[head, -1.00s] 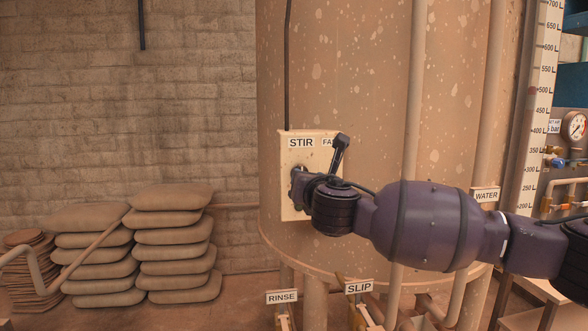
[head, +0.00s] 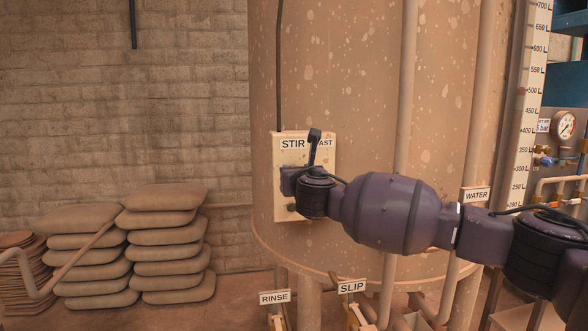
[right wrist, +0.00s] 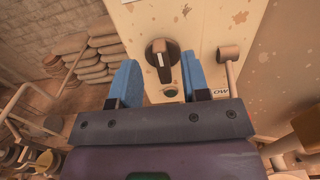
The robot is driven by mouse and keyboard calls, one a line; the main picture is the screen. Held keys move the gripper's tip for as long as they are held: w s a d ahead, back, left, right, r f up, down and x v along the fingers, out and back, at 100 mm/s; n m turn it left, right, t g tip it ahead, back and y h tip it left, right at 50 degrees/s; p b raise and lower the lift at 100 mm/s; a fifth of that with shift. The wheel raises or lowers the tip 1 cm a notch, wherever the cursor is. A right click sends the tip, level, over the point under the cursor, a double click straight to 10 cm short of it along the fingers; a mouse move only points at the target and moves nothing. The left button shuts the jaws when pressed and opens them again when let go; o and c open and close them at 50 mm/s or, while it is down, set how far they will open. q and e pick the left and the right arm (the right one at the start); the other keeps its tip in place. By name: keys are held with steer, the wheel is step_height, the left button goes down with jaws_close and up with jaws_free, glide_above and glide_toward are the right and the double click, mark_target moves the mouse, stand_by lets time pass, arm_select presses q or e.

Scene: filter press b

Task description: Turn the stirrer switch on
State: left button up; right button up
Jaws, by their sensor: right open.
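The stirrer panel (head: 326,160) is a pale plate on the tank, marked STIR and, partly covered, FAST. In the right wrist view it carries a black rotary switch (right wrist: 162,60) with a white pointer line that stands nearly upright in the picture. My right gripper (right wrist: 160,76) is open, with its blue fingers on either side of the switch in that view. I cannot tell whether they touch it. In the head view my right wrist covers the switch and the fingers. My left gripper is in neither view.
A small lever with a round knob (right wrist: 228,54) stands beside the switch, and a dark green button (right wrist: 170,92) shows between the fingers. A vertical pipe (head: 405,90) runs behind my arm. RINSE (head: 274,297) and SLIP (head: 351,287) signs are below. Stacked sacks (head: 165,245) stand left.

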steer(key=shift+w+a, duration=0.2)
steer(key=shift+w, duration=0.7)
steer(key=shift+w+a, duration=0.2)
steer(key=shift+w, duration=0.7)
steer(key=shift+c, duration=0.4)
jaws_close()
